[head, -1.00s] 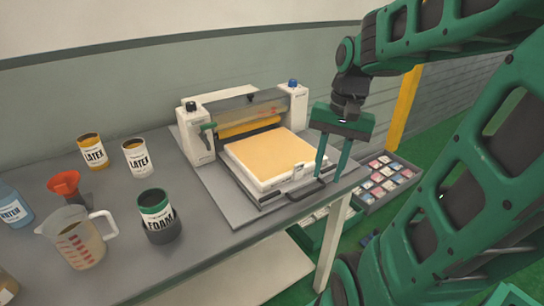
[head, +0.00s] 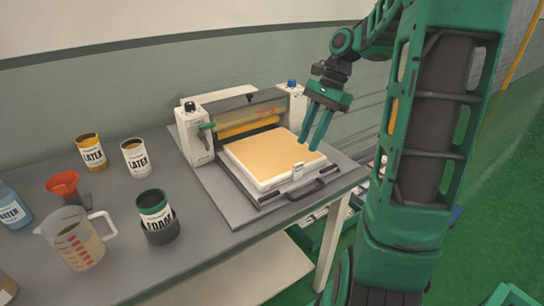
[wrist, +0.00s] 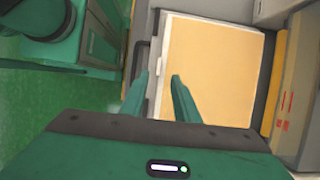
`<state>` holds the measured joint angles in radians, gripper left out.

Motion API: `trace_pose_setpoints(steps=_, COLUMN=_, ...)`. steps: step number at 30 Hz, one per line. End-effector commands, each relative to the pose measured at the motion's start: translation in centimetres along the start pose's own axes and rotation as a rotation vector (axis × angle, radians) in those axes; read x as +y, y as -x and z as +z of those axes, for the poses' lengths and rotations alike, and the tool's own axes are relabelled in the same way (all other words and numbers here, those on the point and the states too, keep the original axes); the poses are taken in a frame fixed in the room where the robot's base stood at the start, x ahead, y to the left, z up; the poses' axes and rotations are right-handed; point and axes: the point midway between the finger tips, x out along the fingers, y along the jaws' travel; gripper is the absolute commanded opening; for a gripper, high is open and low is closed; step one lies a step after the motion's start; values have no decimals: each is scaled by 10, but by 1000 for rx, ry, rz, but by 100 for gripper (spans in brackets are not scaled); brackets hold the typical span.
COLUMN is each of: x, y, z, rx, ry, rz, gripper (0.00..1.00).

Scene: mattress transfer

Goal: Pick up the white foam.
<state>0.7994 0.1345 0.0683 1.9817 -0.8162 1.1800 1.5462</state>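A square slab with a tan top (head: 268,152) and white sides lies in the tray of the press on the table. It also fills much of the wrist view (wrist: 215,70). I cannot tell whether its white sides are foam or a mold frame. My gripper (head: 309,144) is at the slab's right edge in the head view, fingers pointing down. In the wrist view my gripper (wrist: 158,76) has its two fingers apart, with nothing seen held between them. One finger shows over the slab's edge, the other outside it. Whether they touch it cannot be told.
The press (head: 198,143) has white posts and a yellow roller (head: 250,125) behind the slab, and a dark front handle (head: 306,190). A can labelled FOAM (head: 157,215), two LATEX cans (head: 137,157), a measuring jug (head: 75,240) and a red funnel (head: 62,184) stand at left.

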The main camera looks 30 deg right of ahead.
Motion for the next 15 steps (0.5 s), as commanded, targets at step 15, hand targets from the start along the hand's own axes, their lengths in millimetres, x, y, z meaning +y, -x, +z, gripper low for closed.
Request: trace_pose_setpoints(steps=15, x=2, y=-55, z=2, rx=0, ry=2, rz=4, gripper=28)
